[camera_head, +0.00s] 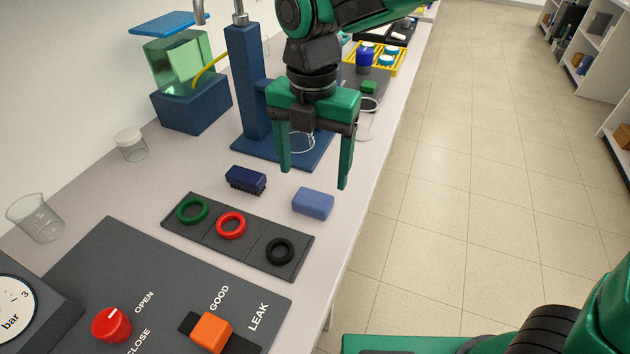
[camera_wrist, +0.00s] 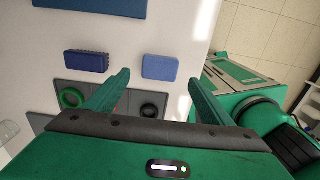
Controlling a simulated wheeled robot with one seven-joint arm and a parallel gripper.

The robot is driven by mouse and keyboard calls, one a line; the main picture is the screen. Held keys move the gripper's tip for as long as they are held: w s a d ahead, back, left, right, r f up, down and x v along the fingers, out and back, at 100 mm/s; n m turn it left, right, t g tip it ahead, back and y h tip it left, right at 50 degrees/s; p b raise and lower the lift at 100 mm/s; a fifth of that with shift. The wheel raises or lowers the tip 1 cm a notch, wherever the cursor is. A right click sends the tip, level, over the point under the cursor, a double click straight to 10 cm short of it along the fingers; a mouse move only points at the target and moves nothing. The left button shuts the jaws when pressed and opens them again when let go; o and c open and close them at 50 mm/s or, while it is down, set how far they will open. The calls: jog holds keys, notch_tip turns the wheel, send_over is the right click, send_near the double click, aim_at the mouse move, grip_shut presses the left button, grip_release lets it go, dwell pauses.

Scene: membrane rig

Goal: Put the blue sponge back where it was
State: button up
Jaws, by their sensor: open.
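The blue sponge (camera_head: 313,203) is a light blue rounded block lying on the white bench near its right edge, behind the black ring. It also shows in the wrist view (camera_wrist: 160,67), beyond my fingertips. My gripper (camera_head: 313,178) is open and empty, above the bench and behind the sponge in the head view. In the wrist view its two green fingers (camera_wrist: 158,82) are spread wide with nothing between them. A dark blue brush (camera_head: 246,180) with bristles lies left of the sponge, apart from it.
A dark tray (camera_head: 203,243) holds green, red and black rings in front of the sponge. A blue stand (camera_head: 250,90) rises behind. A control panel (camera_head: 150,290) with a red knob is nearest.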

notch_tip(320, 180, up, 5)
jog(key=shift+f, duration=0.1)
dwell(0.3)
jog(key=w+d+f+m, duration=0.2)
jog(key=d+m, duration=1.5)
jog(key=d, duration=0.8)
jog(key=s+d+f+m, duration=0.3)
jog(key=s+d+m, duration=0.5)
jog(key=d+m, duration=0.1)
jog(key=s+d+f+m, duration=0.3)
jog(key=s+d+m, duration=0.4)
jog(key=d+m, duration=0.3)
jog(key=m, duration=0.2)
jog(key=shift+s+f+m, duration=0.3)
jog(key=shift+s+f, duration=0.05)
jog(key=shift+s, duration=0.05)
